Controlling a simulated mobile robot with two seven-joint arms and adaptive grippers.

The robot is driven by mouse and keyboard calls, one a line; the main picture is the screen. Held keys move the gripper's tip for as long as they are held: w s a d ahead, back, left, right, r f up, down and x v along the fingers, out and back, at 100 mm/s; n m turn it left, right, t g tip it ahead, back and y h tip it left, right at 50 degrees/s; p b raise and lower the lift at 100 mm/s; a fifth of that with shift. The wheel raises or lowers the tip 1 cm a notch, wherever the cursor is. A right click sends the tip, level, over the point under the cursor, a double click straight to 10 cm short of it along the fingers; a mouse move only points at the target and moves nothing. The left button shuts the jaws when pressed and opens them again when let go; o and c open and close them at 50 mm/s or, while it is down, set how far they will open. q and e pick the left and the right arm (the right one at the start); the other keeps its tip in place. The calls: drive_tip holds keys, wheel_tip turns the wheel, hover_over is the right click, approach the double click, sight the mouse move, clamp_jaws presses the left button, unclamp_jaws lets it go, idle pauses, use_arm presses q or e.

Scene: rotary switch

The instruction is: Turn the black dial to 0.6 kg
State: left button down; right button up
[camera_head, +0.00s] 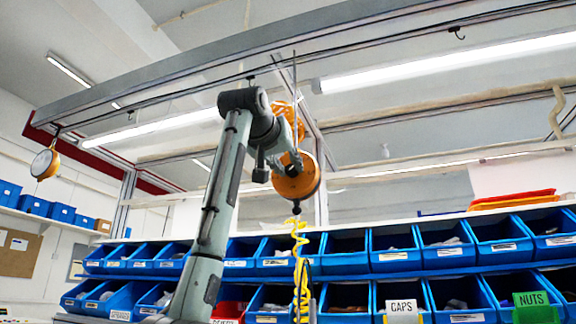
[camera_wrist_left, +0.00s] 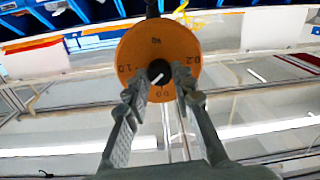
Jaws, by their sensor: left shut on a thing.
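The orange round balancer (camera_head: 299,182) hangs from the overhead rail, with a yellow coiled hose below it. In the left wrist view its orange face (camera_wrist_left: 150,45) is seen close up, with small marks around a black dial (camera_wrist_left: 158,67) at its middle. A short white pointer line shows on the dial, slanting up to the right. My left gripper (camera_head: 272,168) is at the balancer's face. In the left wrist view its fingers (camera_wrist_left: 159,80) sit on both sides of the dial, shut on it. My right gripper is not in view.
Another orange balancer (camera_head: 45,163) hangs at the far left. Blue bins (camera_head: 345,262) with small parts fill the shelves behind, with labels CAPS (camera_head: 401,307) and NUTS (camera_head: 531,299). A grey rail (camera_head: 200,65) crosses overhead. The yellow hose (camera_head: 300,262) hangs in front of the bins.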

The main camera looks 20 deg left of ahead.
use_arm(q)
drive_tip(key=shift+n, duration=0.3)
drive_tip(key=n, duration=0.8)
drive_tip(key=shift+n, duration=0.4)
drive_tip(key=shift+a, duration=0.1)
idle(0.3)
drive_tip(key=c, duration=1.3)
unclamp_jaws()
drive_tip(key=shift+s, duration=0.15)
drive_tip(key=s, duration=1.1)
drive_tip(key=shift+s+r, duration=0.25)
drive_tip(key=shift+s, duration=0.15)
